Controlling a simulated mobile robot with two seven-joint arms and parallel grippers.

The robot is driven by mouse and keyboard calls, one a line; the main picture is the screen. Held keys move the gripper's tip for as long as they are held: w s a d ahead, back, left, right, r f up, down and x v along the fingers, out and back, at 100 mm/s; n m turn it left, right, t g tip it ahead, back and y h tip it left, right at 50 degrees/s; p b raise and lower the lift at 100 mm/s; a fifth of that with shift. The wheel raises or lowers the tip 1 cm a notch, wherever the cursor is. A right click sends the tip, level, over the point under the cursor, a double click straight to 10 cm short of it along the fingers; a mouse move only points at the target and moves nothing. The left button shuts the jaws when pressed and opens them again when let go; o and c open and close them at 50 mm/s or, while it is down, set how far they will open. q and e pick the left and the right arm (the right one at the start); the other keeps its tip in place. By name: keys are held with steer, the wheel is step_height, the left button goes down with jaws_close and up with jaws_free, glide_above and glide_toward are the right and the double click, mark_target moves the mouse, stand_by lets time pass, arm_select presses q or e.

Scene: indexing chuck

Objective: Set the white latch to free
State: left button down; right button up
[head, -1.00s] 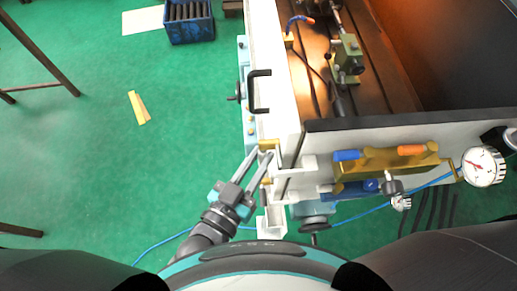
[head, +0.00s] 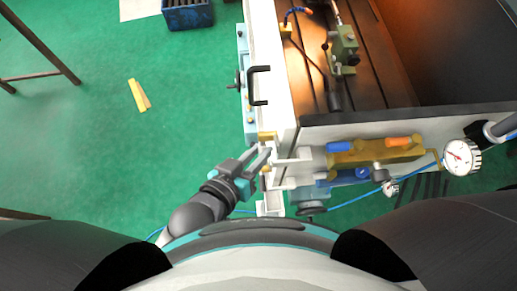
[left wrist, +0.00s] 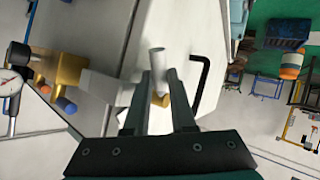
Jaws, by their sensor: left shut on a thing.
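The white latch shows in the left wrist view as a pale upright knob (left wrist: 157,62) between my fingertips. A small yellow block (left wrist: 160,98) sits just behind it. In the head view my left gripper (head: 266,151) is at the front left corner of the machine, beside the yellow block (head: 267,136). It also shows in the left wrist view (left wrist: 161,77), its two fingers shut on the latch knob. The fingers hide part of the latch in the head view. My right gripper is not in view.
A white bracket (head: 296,165), a brass block with blue and orange ends (head: 375,154) and a dial gauge (head: 461,156) lie right of the gripper. A black handle (head: 254,86) stands out from the machine's side. Green floor at left is mostly clear.

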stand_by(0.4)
arm_select(q)
steer(key=c, duration=1)
jaws_free()
steer(key=shift+f, duration=0.1)
